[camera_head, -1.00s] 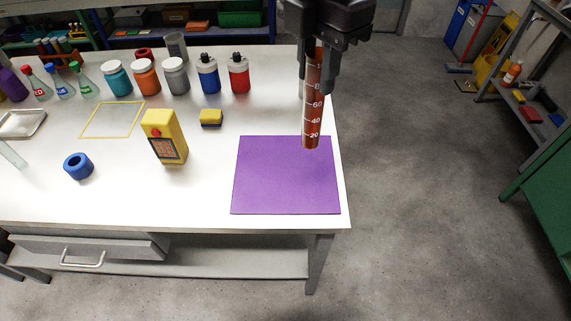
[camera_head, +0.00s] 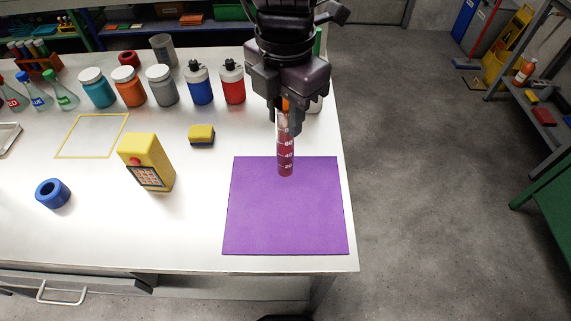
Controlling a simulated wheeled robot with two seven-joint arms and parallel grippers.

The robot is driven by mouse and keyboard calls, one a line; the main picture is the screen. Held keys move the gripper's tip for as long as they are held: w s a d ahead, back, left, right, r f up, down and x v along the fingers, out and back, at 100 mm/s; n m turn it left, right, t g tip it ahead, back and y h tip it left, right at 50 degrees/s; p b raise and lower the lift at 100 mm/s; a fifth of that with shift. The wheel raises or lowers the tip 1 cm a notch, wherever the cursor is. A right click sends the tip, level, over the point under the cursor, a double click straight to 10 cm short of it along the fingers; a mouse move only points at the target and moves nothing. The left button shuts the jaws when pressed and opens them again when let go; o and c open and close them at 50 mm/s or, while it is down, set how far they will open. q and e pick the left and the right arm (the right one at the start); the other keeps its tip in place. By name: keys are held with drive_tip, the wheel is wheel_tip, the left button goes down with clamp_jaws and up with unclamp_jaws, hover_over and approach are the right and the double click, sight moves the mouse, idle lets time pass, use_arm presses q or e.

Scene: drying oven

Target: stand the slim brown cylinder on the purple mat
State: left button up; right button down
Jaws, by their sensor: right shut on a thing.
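The slim brown cylinder (camera_head: 286,153) is a clear graduated tube with white marks and reddish-brown content. My right gripper (camera_head: 285,116) is shut on its upper part and holds it upright, base down. The gripper hides the top of the cylinder. The purple mat (camera_head: 287,215) lies flat at the right front of the white table. In the head view the cylinder's base overlaps the back part of the mat, near its middle from side to side. I cannot tell whether the base touches the mat. My left gripper is not in view.
A yellow device (camera_head: 147,160) and a small yellow-and-black block (camera_head: 202,135) stand left of the mat. A red-bodied bottle (camera_head: 232,85) and several other bottles and jars line the back. The mat's surface in front of the cylinder is clear. The table's right edge is close.

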sight(285, 148)
drive_tip(key=f, duration=0.7)
drive_tip(key=shift+w+f, duration=0.15)
drive_tip(key=shift+w, duration=0.05)
drive_tip(key=shift+f, duration=0.2)
drive_tip(key=shift+s+f, duration=0.1)
drive_tip(key=shift+f, duration=0.2)
wheel_tip(285, 148, down, 4)
drive_tip(key=shift+r, duration=0.1)
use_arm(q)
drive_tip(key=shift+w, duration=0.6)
use_arm(e)
drive_tip(key=c, duration=1.1)
unclamp_jaws()
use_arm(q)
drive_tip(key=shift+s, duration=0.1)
